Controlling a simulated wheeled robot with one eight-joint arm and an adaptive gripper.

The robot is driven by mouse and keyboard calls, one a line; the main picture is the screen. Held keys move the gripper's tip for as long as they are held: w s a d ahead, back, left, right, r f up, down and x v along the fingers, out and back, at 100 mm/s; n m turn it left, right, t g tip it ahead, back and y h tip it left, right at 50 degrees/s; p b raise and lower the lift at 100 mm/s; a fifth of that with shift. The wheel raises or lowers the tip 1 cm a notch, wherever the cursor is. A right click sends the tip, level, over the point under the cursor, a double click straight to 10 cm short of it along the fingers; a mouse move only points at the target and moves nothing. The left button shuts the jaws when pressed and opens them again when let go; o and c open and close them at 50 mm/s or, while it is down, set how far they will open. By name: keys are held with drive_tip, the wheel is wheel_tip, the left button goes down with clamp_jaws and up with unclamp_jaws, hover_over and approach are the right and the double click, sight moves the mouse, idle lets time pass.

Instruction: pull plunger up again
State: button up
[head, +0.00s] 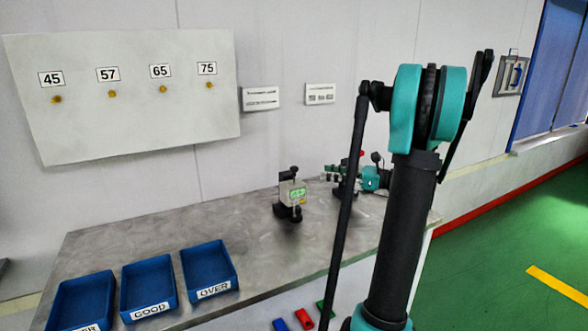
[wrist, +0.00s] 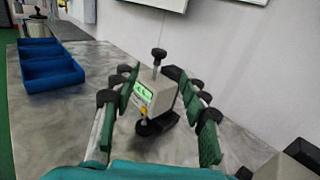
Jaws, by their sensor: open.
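The gauge (head: 291,193) is a small pale box with a lit green display, standing upright on the metal bench. It also shows in the wrist view (wrist: 153,96). Its plunger has a black knob (wrist: 159,54) on a short stem above the box; the knob shows in the head view (head: 293,170). My gripper (wrist: 157,80) is open and empty, with one finger on each side of the gauge in the wrist view. In the head view my gripper (head: 332,174) is to the right of the gauge with a gap between them. Contact is not visible.
Three blue trays, including the OVER tray (head: 208,268) and the GOOD tray (head: 148,287), stand at the left on the bench (head: 130,243). Red, green and blue pieces lie near the front edge. A board (head: 130,125) with numbered pegs is on the wall behind.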

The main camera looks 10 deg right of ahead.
sight(294, 167)
drive_tip(key=x, duration=1.2)
drive_tip(key=shift+w+a, duration=0.1)
drive_tip(key=shift+a, duration=0.2)
clamp_jaws()
